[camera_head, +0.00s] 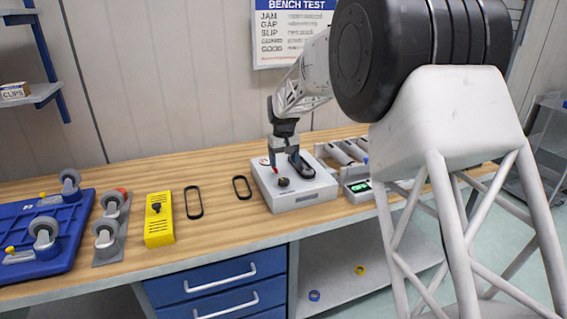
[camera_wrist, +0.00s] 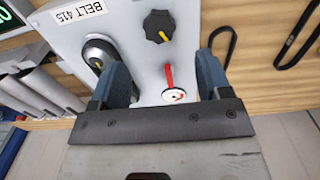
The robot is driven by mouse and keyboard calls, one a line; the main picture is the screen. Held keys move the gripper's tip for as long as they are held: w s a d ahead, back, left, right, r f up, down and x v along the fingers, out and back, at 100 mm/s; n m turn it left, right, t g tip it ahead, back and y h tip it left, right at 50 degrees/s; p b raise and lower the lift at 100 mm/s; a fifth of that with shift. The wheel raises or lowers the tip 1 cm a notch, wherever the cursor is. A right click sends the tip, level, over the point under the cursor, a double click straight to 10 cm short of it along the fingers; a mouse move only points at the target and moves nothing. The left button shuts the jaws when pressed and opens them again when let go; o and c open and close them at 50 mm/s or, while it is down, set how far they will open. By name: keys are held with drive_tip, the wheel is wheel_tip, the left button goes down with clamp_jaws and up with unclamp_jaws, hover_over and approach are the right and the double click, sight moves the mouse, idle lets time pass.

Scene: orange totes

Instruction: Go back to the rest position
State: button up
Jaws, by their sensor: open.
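My gripper (camera_head: 285,155) is over the light grey box (camera_head: 305,202) on the wooden bench, pointing down. In the wrist view my gripper (camera_wrist: 160,62) has its two blue-grey fingers apart with nothing held between them. The box face carries a black knob (camera_wrist: 160,27) with a yellow mark, a small dial with a red lever (camera_wrist: 169,78), a dark oval part (camera_wrist: 97,52) and a "BELT 415" label (camera_wrist: 79,15). The left finger overlaps the oval part in the picture; I cannot tell whether they touch.
Two black belt loops (camera_head: 193,202) (camera_head: 242,187) lie left of the box. Further left are a yellow block (camera_head: 158,228), a grey plate with casters (camera_head: 110,235) and a blue tray (camera_head: 60,225). Grey cylinders (camera_head: 345,152) and a green display (camera_head: 360,187) stand right of the box.

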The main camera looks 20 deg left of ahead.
idle(0.4)
drive_tip(key=s+d+r+m, duration=0.1)
drive_tip(key=s+d+r, duration=0.4)
drive_tip(key=d, duration=0.7)
drive_tip(key=s+d+r+m+t, duration=0.15)
drive_tip(key=s+d+r, duration=0.35)
drive_tip(key=d, duration=0.7)
drive_tip(key=s+d+r+m, duration=0.2)
drive_tip(key=s+d+r, duration=0.3)
drive_tip(key=d, duration=0.7)
drive_tip(key=s+d+f+m, duration=0.1)
drive_tip(key=s+d+f, duration=0.1)
drive_tip(key=s+d, duration=0.4)
drive_tip(key=s+d+f+m, duration=0.2)
drive_tip(key=s+d, duration=0.5)
drive_tip(key=s, duration=0.8)
drive_tip(key=s+d+f+m+t, duration=0.1)
drive_tip(key=s+d+f, duration=0.1)
drive_tip(key=s+d, duration=0.5)
drive_tip(key=s, duration=0.4)
drive_tip(key=shift+d+f+m, duration=0.15)
drive_tip(key=shift+f+m, duration=0.05)
drive_tip(key=shift+m, duration=0.15)
drive_tip(key=shift+w, duration=0.1)
